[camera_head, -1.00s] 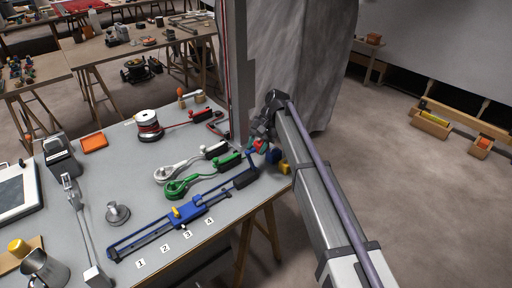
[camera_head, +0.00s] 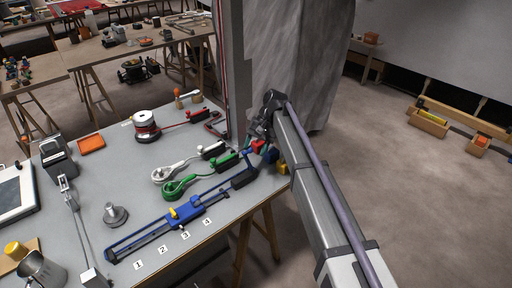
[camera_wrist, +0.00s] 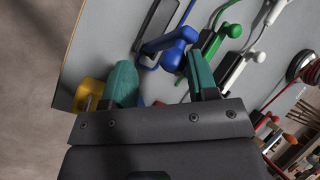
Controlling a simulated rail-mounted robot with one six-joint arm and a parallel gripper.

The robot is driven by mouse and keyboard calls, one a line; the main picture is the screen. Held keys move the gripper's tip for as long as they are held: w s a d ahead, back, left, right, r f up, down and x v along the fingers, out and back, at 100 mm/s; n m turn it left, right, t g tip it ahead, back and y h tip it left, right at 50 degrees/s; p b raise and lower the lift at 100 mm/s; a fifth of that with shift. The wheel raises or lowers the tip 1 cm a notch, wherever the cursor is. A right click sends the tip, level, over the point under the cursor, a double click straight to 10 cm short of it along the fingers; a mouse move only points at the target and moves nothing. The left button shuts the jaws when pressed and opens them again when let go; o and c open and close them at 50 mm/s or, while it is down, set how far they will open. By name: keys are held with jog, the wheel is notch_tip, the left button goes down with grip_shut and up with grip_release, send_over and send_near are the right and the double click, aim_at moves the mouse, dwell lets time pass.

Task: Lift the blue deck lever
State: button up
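My gripper (camera_head: 257,146) is over the table's right end, close to the lever. The wrist view shows my gripper (camera_wrist: 163,80) with its two teal fingers spread apart and nothing held between them. I cannot tell the exact height above the lever.
Green (camera_head: 180,187), white (camera_head: 170,171) and red (camera_head: 206,115) levers lie farther back. A yellow block (camera_head: 283,168) and a red piece (camera_head: 259,145) are close to my gripper. A grey post (camera_head: 236,75) stands behind. A metal knob (camera_head: 115,214) and a mug (camera_head: 42,270) are left.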

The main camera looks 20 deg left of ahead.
jog(key=shift+w, duration=0.2)
jog(key=p+v, duration=1)
jog(key=shift+r, duration=0.3)
jog(key=shift+w, duration=0.1)
jog(key=s+d+m+t+h, duration=0.1)
jog(key=s+d, duration=0.7)
jog(key=d, duration=0.6)
jog(key=s+d+f+m+t+h, duration=0.1)
jog(key=s+d+t, duration=0.1)
jog(key=s+d, duration=0.6)
jog(key=s+d+f+m+t+h, duration=0.1)
jog(key=s+d, duration=0.7)
jog(key=d, duration=1.1)
jog(key=shift+s+d+t, duration=0.4)
jog(key=shift+t, duration=0.2)
